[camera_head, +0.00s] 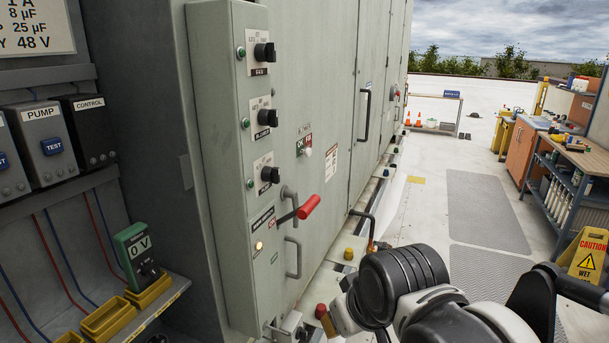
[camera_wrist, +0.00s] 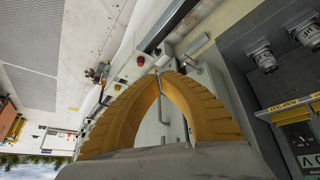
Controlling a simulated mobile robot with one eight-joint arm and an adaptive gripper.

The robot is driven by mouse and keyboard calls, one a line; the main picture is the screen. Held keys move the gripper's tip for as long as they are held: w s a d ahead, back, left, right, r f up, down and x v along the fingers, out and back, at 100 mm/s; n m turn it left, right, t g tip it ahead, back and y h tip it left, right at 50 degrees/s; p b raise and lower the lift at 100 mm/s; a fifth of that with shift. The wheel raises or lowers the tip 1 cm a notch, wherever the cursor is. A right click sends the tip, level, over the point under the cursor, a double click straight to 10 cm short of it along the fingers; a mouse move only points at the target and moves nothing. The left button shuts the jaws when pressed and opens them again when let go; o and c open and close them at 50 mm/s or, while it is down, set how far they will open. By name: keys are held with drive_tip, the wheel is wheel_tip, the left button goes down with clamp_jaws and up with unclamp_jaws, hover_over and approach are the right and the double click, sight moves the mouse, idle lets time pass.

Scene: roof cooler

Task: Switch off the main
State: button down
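A lever with a red grip (camera_head: 309,206) sticks out to the right from the grey control cabinet (camera_head: 221,150). My gripper (camera_head: 330,322) is low in front of the cabinet, below and apart from the lever, and partly hidden by my arm. In the wrist view its orange fingers (camera_wrist: 166,76) meet at the tips with nothing visible between them. I cannot make out the red lever in the wrist view.
Three black rotary knobs (camera_head: 264,52) line the cabinet above the lever. A grey pull handle (camera_head: 293,257) is just below it. Red (camera_head: 321,311) and yellow (camera_head: 348,254) caps stand low nearby. A wet-floor sign (camera_head: 588,258) and workbench (camera_head: 575,155) are at right. Open floor lies between.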

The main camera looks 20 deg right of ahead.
drive_tip(key=w+r+n+g+p, duration=0.1)
drive_tip(key=w+r+n+p, duration=0.1)
drive_tip(key=w+r+p, duration=0.3)
drive_tip(key=w+a+r+n+g+p, duration=0.1)
drive_tip(key=w+r+p, duration=0.4)
drive_tip(key=r+p, duration=0.6)
drive_tip(key=w+r+n+g+p, duration=0.3)
drive_tip(key=w+r+n+p, duration=0.2)
drive_tip(key=r+p, duration=0.3)
wheel_tip(320, 180, up, 4)
drive_tip(key=shift+w+a+r+y, duration=0.15)
drive_tip(key=shift+w+y, duration=0.25)
drive_tip(key=shift+w, duration=0.05)
wheel_tip(320, 180, down, 10)
drive_tip(key=shift+w+a+p, duration=0.35)
drive_tip(key=shift+a, duration=0.1)
drive_tip(key=shift+d, duration=0.1)
drive_tip(key=shift+s+d+f+y+b, duration=0.3)
drive_tip(key=shift+s+f+b, duration=0.05)
drive_tip(key=shift+b, duration=0.2)
